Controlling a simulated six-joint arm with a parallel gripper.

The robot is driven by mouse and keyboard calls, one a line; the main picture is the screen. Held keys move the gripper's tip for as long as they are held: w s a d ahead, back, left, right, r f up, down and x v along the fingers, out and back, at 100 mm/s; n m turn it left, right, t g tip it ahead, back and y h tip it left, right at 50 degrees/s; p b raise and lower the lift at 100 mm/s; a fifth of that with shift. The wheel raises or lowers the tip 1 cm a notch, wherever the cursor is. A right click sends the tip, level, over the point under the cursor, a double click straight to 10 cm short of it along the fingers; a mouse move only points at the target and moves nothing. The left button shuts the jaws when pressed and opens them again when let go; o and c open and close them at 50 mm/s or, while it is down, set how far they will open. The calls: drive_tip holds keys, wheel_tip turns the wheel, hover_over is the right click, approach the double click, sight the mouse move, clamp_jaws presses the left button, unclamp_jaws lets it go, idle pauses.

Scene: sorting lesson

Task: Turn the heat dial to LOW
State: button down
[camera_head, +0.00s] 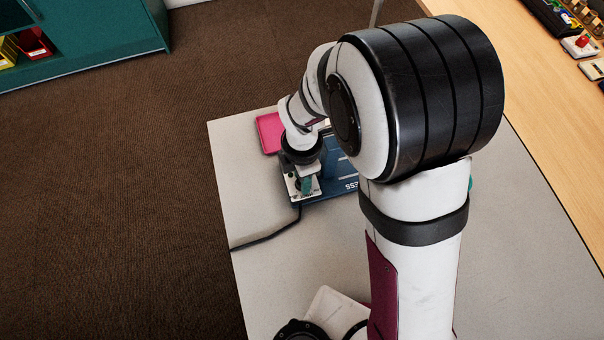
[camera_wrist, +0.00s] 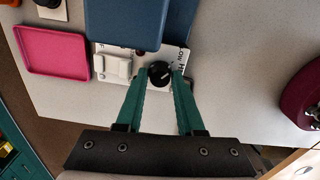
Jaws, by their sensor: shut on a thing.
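The heat dial (camera_wrist: 160,73) is a small round black knob with a pale pointer line, set on a white panel (camera_wrist: 125,52) of a blue device (camera_wrist: 135,20). My gripper (camera_wrist: 163,76) has its two teal fingers shut on the knob, one on each side. In the wrist view the pointer line slants toward the upper right. Part of a printed label (camera_wrist: 184,54) shows beside the knob; the rest is covered. In the head view my gripper (camera_head: 306,185) is low at the front left of the blue device (camera_head: 337,188), and the dial is hidden there.
A white switch (camera_wrist: 112,66) sits left of the dial. A pink tray (camera_wrist: 55,52) lies beside the device. A dark cable (camera_head: 268,239) runs to the table's left edge. A maroon object (camera_wrist: 304,95) stands at the right of the wrist view. Bare grey tabletop lies between.

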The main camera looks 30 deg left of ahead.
idle(0.3)
drive_tip(key=c, duration=0.5)
unclamp_jaws()
